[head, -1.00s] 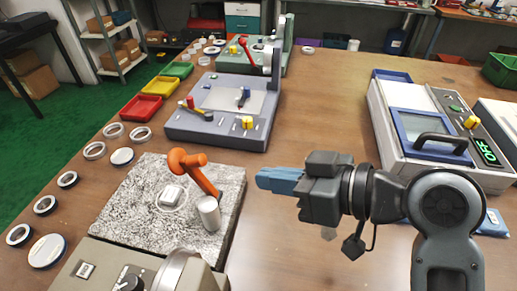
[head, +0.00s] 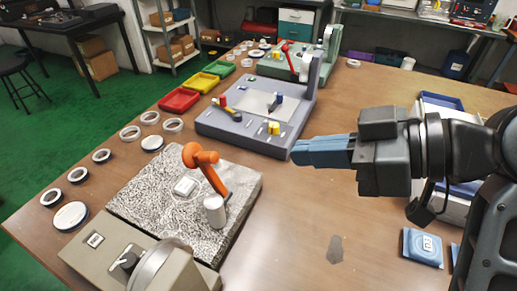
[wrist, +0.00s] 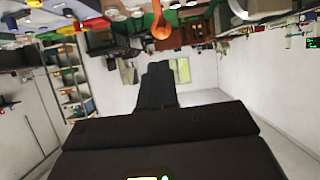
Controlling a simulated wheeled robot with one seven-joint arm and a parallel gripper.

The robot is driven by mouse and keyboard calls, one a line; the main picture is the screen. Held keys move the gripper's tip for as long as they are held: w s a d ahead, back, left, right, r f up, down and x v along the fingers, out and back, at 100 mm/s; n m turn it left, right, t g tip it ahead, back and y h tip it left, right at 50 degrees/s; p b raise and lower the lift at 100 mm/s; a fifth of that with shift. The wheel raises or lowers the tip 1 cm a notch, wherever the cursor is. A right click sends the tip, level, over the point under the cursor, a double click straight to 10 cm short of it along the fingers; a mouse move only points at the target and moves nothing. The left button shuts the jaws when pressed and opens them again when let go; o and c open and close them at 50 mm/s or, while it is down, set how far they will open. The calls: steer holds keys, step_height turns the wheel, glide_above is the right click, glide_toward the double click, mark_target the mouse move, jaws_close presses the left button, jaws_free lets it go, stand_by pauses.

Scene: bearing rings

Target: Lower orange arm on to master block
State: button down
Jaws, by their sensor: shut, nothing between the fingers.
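The orange arm (head: 207,170) stands tilted on the speckled granite plate (head: 140,197), with its round knob at the upper left end. Its lower end is by a silver cylinder (head: 214,211). A small pale block (head: 185,187), which looks like the master block, lies on the plate below and left of the knob, apart from it. My gripper (head: 298,152) is shut and empty. It is up and to the right of the orange arm, pointing left. The wrist view is upside down and shows the orange arm (wrist: 161,28) at the top, beyond the dark fingers (wrist: 157,85).
A grey fixture (head: 255,115) stands behind the plate. Red (head: 179,100), yellow (head: 202,82) and green trays line the table's left edge, with several rings nearer. A beige unit (head: 100,245) sits at the front. The wooden table right of the plate is mostly clear.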

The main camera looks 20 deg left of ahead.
steer(key=p, duration=0.1)
glide_toward(186, 148)
steer(key=f, duration=0.1)
steer(key=w+f, duration=0.1)
steer(key=f, duration=0.1)
steer(key=shift+a+f, duration=0.15)
steer(key=shift+a, duration=0.05)
steer(key=shift+a+p, duration=0.1)
steer(key=shift+p, duration=0.2)
steer(key=a, duration=0.1)
steer(key=h+p, duration=0.1)
steer(key=a+p, duration=0.1)
steer(key=shift+w+a+r+h, duration=0.15)
steer(key=shift+a+r+h, duration=0.1)
steer(key=shift+a+h, duration=0.1)
steer(key=a, duration=0.1)
steer(key=a+h+p, duration=0.1)
steer(key=a, duration=0.1)
steer(key=shift+w+a+f, duration=0.3)
steer(key=shift+a+f, duration=0.05)
steer(key=shift+a, duration=0.05)
steer(key=x, duration=0.4)
steer(key=shift+s+r+p, duration=0.1)
steer(key=shift+p, duration=0.25)
steer(key=shift+a+f, duration=0.25)
steer(key=shift+a, duration=0.1)
steer(key=shift+w+a+f+g+h, duration=0.2)
steer(key=shift+a+f+g+h, duration=0.1)
steer(key=shift+a+f+h, duration=0.7)
